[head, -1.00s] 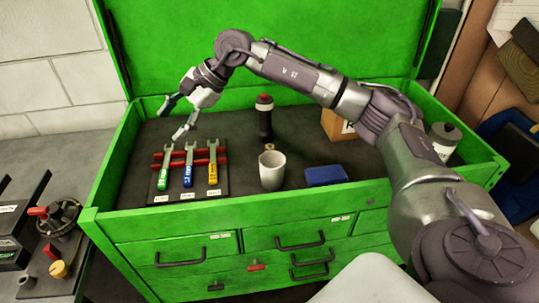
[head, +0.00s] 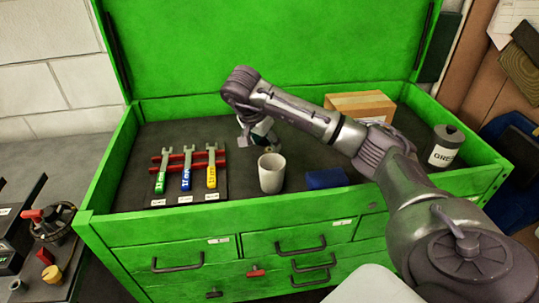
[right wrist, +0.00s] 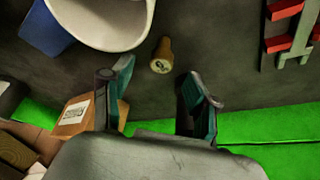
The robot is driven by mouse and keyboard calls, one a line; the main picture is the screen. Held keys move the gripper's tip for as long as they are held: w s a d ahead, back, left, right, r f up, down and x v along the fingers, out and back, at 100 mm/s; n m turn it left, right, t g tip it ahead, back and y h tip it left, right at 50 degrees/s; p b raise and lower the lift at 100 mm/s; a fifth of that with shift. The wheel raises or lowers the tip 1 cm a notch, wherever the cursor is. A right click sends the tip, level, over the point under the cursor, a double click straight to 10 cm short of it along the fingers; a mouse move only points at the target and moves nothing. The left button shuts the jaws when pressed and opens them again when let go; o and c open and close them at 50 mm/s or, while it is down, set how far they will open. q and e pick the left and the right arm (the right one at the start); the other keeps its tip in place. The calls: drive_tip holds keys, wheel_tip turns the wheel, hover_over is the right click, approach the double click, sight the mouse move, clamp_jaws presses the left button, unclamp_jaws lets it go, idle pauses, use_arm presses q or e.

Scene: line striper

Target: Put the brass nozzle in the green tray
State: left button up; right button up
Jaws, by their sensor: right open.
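The brass nozzle (right wrist: 161,55) stands on the dark floor of the green chest's top, close to a white mug (head: 271,173). The green chest's top (head: 135,222) has a green rim; I see no separate green tray. My left gripper is not in view.
A rack of wrenches (head: 187,170) stands at left, a blue box (head: 326,178) right of the mug. A cardboard box (head: 360,105) and a grey can (head: 444,147) are further right. A valve wheel (head: 52,222) is outside at left.

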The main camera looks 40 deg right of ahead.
sight(269, 150)
drive_tip(key=shift+d+f+p, duration=0.2)
drive_tip(key=shift+f+p, duration=0.15)
drive_tip(key=shift+f, duration=0.15)
drive_tip(key=x, duration=0.2)
drive_tip(key=p+x, duration=0.1)
drive_tip(key=shift+w+d+f, duration=0.15)
drive_tip(key=shift+w+f, duration=0.1)
drive_tip(key=shift+f, duration=0.05)
drive_tip(key=shift+d+f, duration=0.15)
drive_tip(key=shift+f, duration=0.2)
clamp_jaws()
